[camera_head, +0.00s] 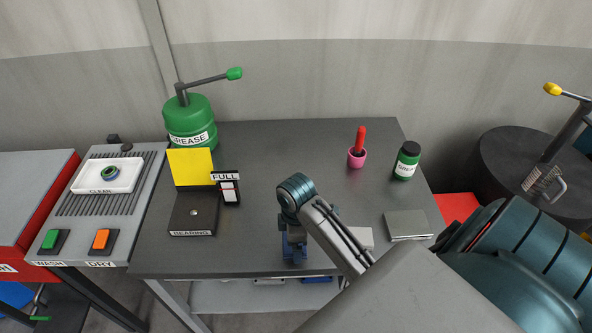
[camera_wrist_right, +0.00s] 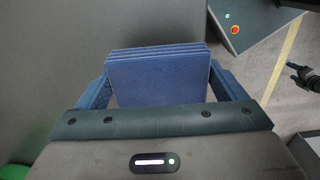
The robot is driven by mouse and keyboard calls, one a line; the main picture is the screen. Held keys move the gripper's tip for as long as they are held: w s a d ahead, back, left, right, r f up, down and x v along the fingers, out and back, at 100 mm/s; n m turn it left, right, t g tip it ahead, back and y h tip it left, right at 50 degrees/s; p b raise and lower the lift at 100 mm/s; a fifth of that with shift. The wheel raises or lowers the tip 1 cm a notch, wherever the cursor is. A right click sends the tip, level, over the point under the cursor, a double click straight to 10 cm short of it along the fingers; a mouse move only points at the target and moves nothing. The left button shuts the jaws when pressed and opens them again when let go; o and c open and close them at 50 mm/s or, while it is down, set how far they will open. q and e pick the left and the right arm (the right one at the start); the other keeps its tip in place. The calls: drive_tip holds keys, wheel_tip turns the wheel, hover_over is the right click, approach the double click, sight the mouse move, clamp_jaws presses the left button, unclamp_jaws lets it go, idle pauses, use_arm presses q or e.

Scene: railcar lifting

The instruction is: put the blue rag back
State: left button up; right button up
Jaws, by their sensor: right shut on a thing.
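The blue rag (camera_wrist_right: 157,82) is a folded, layered blue cloth. In the right wrist view it sits between the two blue fingers of my right gripper (camera_wrist_right: 160,90), which is shut on it. In the head view my right gripper (camera_head: 294,256) points down over the front middle of the grey table (camera_head: 285,165). There, the rag is hard to tell apart from the blue fingers, and I cannot tell whether it touches the tabletop. My left gripper is not seen in the head view.
A green grease pot (camera_head: 190,122), a yellow card (camera_head: 190,167) and a bearing plate (camera_head: 193,213) stand at the left. A pink cup (camera_head: 356,158) with a red handle and a green jar (camera_head: 406,162) stand at the back right. A grey block (camera_head: 407,225) lies at the right.

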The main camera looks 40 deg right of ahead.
drive_tip(key=shift+w+d+r, duration=0.1)
drive_tip(key=shift+w+d, duration=0.1)
drive_tip(key=f, duration=0.1)
drive_tip(key=f+p, duration=0.2)
drive_tip(key=shift+w+d+f, duration=0.2)
drive_tip(key=shift+w, duration=0.1)
drive_tip(key=shift+f, duration=0.15)
drive_tip(key=shift+f, duration=0.1)
drive_tip(key=o, duration=0.7)
